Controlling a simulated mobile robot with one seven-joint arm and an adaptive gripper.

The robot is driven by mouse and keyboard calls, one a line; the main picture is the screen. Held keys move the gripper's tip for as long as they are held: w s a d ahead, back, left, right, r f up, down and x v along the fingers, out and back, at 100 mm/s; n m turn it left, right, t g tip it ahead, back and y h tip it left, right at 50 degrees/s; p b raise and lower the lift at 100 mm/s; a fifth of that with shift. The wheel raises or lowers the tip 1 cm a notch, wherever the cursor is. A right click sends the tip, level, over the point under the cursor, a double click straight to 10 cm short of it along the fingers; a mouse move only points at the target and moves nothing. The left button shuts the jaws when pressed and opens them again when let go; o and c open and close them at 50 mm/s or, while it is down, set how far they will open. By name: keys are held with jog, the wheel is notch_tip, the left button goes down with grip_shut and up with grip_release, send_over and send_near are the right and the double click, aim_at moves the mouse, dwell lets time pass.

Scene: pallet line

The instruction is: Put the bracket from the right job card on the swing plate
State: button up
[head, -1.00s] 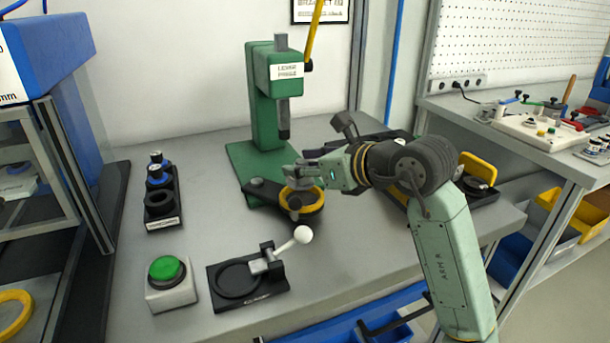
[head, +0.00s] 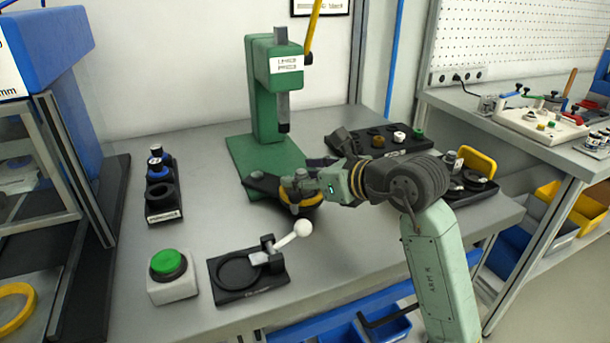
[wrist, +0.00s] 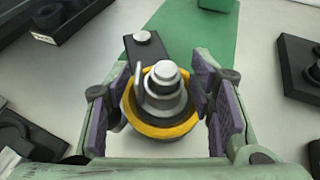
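The swing plate (head: 262,183) is a black arm with a yellow ring (head: 314,196), in front of the green press. In the wrist view the yellow ring (wrist: 180,128) holds a grey stepped round metal part (wrist: 165,88), apparently the bracket, standing upright at its middle. My gripper (head: 300,186) is at the ring. In the wrist view the purple finger pads of my gripper (wrist: 163,105) stand either side of the metal part, with gaps showing, so it looks open. The underside of the part and the ring's far edge are partly hidden. I cannot make out a job card for certain.
The green press (head: 270,95) stands behind. A parts tray (head: 352,138) lies at the back and another tray (head: 490,190) at the right. A clamp fixture (head: 245,285), a green button (head: 170,270) and a rack (head: 165,214) are at the left and front.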

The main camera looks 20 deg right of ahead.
jog(key=shift+o, duration=0.6)
jog(key=shift+r+p, duration=0.25)
jog(key=shift+p, duration=0.05)
jog(key=b+v, duration=0.2)
jog(key=v, duration=1)
jog(key=shift+a, duration=0.1)
jog(key=shift+c, duration=0.4)
